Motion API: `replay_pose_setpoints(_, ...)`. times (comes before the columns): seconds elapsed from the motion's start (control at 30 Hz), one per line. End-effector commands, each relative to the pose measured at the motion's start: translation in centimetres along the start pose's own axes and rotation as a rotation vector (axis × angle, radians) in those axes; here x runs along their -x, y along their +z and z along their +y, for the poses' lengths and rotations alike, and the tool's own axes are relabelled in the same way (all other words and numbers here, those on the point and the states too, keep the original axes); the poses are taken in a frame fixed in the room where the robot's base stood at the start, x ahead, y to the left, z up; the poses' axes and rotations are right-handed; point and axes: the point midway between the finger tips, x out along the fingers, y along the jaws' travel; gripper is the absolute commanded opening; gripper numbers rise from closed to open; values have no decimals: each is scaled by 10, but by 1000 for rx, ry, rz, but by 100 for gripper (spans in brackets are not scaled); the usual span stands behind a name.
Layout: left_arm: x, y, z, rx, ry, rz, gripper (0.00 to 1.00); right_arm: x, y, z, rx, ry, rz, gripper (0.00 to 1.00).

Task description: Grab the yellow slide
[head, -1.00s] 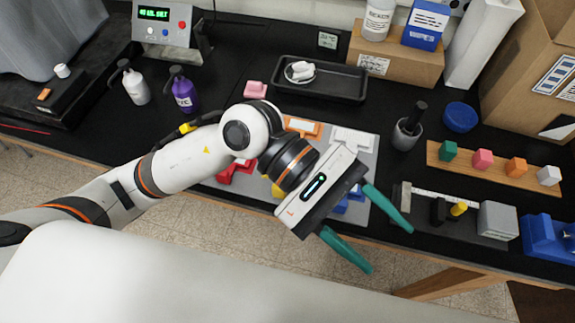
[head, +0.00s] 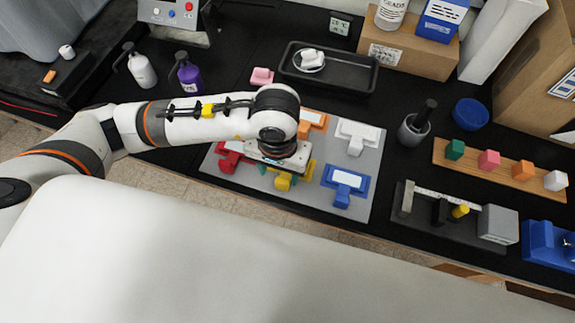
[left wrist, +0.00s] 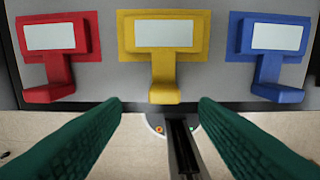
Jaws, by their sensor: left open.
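The yellow slide (left wrist: 164,52) is on a grey mat between a red slide (left wrist: 57,52) and a blue slide (left wrist: 267,50) in the left wrist view. It has a white label and a tab toward my fingers. In the head view the yellow slide (head: 283,181) is partly hidden under my left gripper. My left gripper (left wrist: 160,102) is open and empty. Its two green fingers are spread to either side of the yellow slide's tab, apart from it in the picture. In the head view its fingers (head: 284,170) are mostly hidden by the wrist. My right gripper is not in view.
Orange (head: 312,122) and white (head: 357,135) slides lie at the back of the grey mat (head: 376,166). A black tray (head: 338,75) stands behind. A mortar (head: 413,130) and a wooden strip with coloured blocks (head: 498,170) are to the right. The table's front edge is close.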

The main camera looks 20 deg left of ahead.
Motion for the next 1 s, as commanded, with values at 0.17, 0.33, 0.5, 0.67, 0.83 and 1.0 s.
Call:
replay_pose_setpoints(0.17,-10,-1,-1,2,0,4,55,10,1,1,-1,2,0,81)
replay_pose_setpoints(0.33,-33,-2,-4,2,0,6,55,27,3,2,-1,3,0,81)
replay_pose_setpoints(0.5,-53,-1,-4,1,-2,1,55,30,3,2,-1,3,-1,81)
replay_pose_setpoints(0.67,-56,0,-4,-1,-1,-1,55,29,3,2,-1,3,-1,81)
replay_pose_setpoints(0.83,-56,0,-4,0,-2,-1,41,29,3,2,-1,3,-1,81)
replay_pose_setpoints(1.0,-55,0,-4,0,-2,-1,14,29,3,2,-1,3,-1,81)
